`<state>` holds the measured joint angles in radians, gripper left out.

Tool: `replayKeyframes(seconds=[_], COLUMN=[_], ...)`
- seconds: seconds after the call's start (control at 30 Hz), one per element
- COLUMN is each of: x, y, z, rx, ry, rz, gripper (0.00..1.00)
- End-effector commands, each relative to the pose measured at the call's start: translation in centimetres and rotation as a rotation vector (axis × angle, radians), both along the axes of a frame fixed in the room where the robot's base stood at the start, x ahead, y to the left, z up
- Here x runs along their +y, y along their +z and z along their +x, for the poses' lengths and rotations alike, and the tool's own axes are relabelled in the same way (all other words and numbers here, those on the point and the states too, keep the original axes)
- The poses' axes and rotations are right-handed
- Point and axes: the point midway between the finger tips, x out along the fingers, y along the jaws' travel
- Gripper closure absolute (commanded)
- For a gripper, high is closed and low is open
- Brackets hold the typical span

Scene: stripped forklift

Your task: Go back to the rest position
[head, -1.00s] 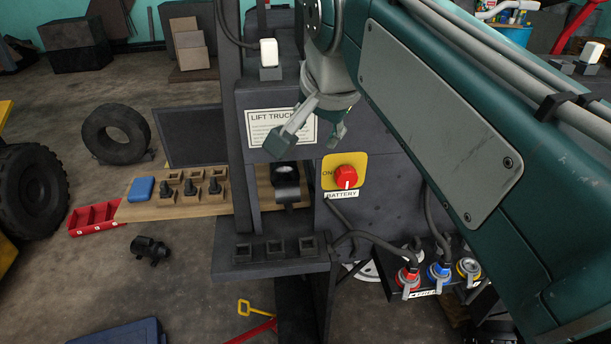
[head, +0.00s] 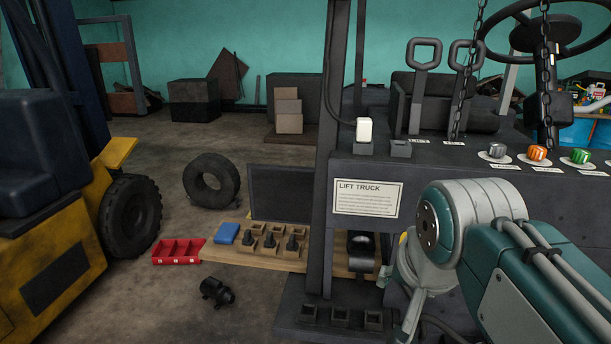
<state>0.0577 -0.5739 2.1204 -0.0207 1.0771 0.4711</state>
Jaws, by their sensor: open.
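My teal and grey arm comes in from the lower right of the head view, and its wrist is folded down in front of the truck body. My gripper (head: 408,318) hangs below the wrist near the bottom edge. It is open and only partly seen, with nothing visible in it. The stripped lift truck's dark body (head: 440,172) stands behind it, with a white "LIFT TRUCK" plate (head: 368,198) to the left of my wrist. My arm hides most of the battery switch area; only a sliver of yellow shows.
Orange (head: 537,153) and green (head: 580,156) knobs, levers (head: 466,75) and a steering wheel (head: 545,33) are on the truck's top. A wooden board (head: 290,262) with black pegs, a red tray (head: 178,252), a tyre (head: 211,181) and a yellow forklift (head: 55,250) are left.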

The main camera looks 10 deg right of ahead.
Motion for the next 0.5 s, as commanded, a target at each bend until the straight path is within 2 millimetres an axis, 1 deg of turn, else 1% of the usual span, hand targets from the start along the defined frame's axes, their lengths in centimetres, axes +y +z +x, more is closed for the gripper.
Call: replayKeyframes(seconds=[0.1, 0.2, 0.3, 0.4, 0.5], x=[0.8, 1.4, 1.8, 2.0, 2.0], y=[-3.9, -7.3, -9.7, -10.8, -11.1], z=[-2.1, -3.8, -5.0, -5.6, -5.7], rx=[0.018, 0.028, 0.034, 0.035, 0.036], ry=[0.163, 0.305, 0.411, 0.463, 0.475], rz=[-0.07, -0.132, -0.18, -0.204, -0.209], gripper=[0.43, 0.43, 0.43, 0.43, 0.43])
